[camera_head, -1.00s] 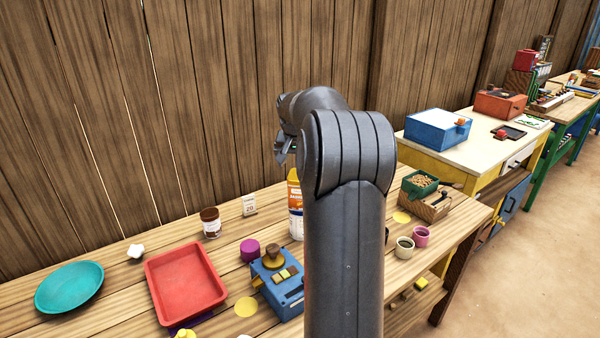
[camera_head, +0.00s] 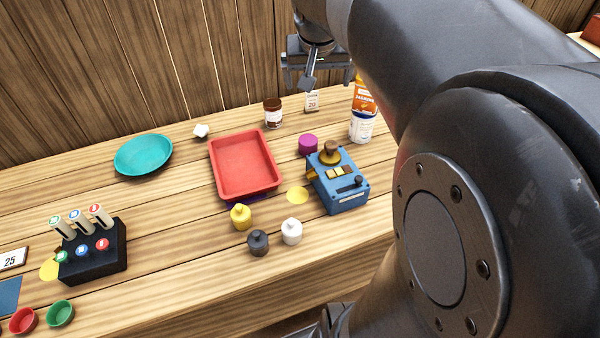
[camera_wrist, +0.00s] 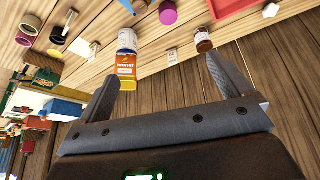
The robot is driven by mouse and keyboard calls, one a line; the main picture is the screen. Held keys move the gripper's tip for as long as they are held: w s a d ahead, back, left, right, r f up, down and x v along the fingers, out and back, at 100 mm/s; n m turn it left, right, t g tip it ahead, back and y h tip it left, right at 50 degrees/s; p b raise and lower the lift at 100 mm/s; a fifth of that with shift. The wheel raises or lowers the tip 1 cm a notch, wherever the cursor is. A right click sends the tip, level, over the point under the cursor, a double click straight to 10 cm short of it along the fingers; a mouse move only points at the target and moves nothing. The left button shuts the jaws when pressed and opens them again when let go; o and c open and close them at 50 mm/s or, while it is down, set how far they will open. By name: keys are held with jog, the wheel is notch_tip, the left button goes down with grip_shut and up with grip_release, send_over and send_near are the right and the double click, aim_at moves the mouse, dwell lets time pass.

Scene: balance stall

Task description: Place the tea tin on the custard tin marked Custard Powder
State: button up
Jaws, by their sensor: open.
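The orange tea tin (camera_head: 364,97), whose label seems to read Jasmine, stands upright at the back right of the table. Directly under it is a white and blue tin (camera_head: 361,128), which I take for the custard tin; its name is too small to read. The orange tin appears to rest on the white one. In the wrist view the orange tin (camera_wrist: 125,66) and the white tin (camera_wrist: 127,40) line up end to end. My gripper (camera_head: 301,80) is open and empty, up and left of the tins, apart from them. The tins show beyond its left finger in the wrist view.
A brown jar (camera_head: 273,114) and a small price card (camera_head: 312,102) stand left of the tins. A blue balance box (camera_head: 340,190), a purple pot (camera_head: 308,145) and a red tray (camera_head: 245,165) are nearer. A plank wall closes the back.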

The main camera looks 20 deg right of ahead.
jog(key=s+a+f+n, duration=0.1)
jog(key=s+a+f, duration=0.1)
jog(key=s, duration=0.4)
jog(key=s+a+f+n+y, duration=0.1)
jog(key=s+a+f, duration=0.1)
jog(key=s+a, duration=0.3)
jog(key=s+a+f+n+t+y, duration=0.1)
jog(key=s+a+f+n, duration=0.1)
jog(key=s+a, duration=0.2)
jog(key=s, duration=0.3)
jog(key=shift+s+f, duration=0.3)
jog(key=shift+f, duration=0.05)
jog(key=shift+o, duration=0.4)
